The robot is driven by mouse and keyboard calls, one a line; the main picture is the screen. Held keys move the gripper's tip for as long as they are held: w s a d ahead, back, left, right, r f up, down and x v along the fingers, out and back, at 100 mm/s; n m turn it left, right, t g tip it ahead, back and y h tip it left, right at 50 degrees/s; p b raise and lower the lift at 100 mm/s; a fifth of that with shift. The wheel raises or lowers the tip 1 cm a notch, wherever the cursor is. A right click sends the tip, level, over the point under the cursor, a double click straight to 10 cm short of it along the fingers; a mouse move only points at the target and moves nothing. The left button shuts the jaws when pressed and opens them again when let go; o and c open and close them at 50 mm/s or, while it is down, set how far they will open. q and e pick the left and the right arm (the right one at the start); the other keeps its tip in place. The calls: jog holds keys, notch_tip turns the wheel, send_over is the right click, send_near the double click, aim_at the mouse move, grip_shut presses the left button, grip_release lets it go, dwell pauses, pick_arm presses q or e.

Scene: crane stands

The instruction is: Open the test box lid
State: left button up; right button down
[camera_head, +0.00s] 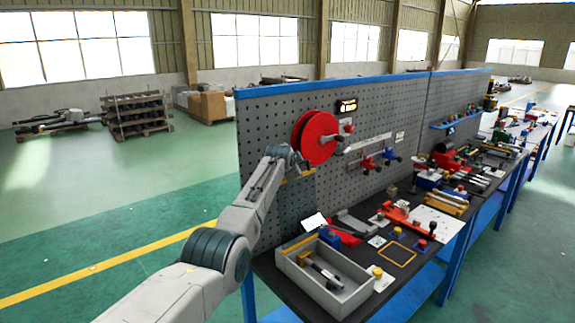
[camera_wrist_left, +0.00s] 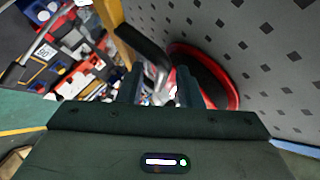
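An open grey box (camera_head: 347,302) with tools in it stands at the near left end of the dark bench; it appears to be the test box. A tinted, see-through panel (camera_head: 296,203) with a yellow upper edge (camera_head: 298,175) stands roughly upright behind it, seemingly its lid. The yellow edge also shows in the left wrist view (camera_wrist_left: 106,14), with a black handle (camera_wrist_left: 140,43) beside it. My left gripper (camera_wrist_left: 160,78) is at this upper edge, its fingers apart. The handle's end is near the fingertips; contact is unclear. My right gripper is out of view.
A red reel (camera_head: 316,138) on the grey pegboard (camera_head: 270,112) is close to my left gripper. Red tools (camera_head: 400,216) and small parts crowd the bench right of the box.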

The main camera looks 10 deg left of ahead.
pick_arm(q)
jog(key=b+v, duration=0.4)
jog(key=v, duration=0.6)
jog(key=shift+a+f, duration=0.15)
